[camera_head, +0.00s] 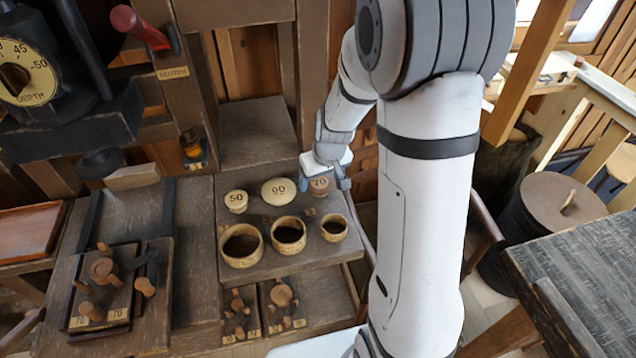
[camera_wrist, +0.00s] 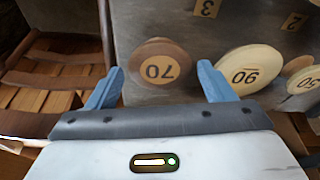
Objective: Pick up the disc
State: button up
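A brown disc marked 70 (camera_head: 320,187) sits on the dark wooden shelf; it also shows in the wrist view (camera_wrist: 159,66). Two cream discs stand in the same row, one marked 90 (camera_head: 279,191) and one marked 50 (camera_head: 236,201); they also show in the wrist view as 90 (camera_wrist: 248,72) and, cut by the edge, 50 (camera_wrist: 305,82). My gripper (camera_head: 323,182) is open with blue fingers. In the wrist view the fingers (camera_wrist: 160,87) stand on either side of the 70 disc, with nothing gripped. I cannot tell how far above the shelf they are.
Three open wooden cups (camera_head: 288,235) stand in front of the discs. Trays with wooden pegs (camera_head: 282,297) lie below and at the left. A depth dial (camera_head: 25,72) and a red-handled lever (camera_head: 140,27) are at upper left. The 90 disc is close beside one finger.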

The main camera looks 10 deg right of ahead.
jog(key=c, duration=0.6)
jog(key=shift+r, duration=0.1)
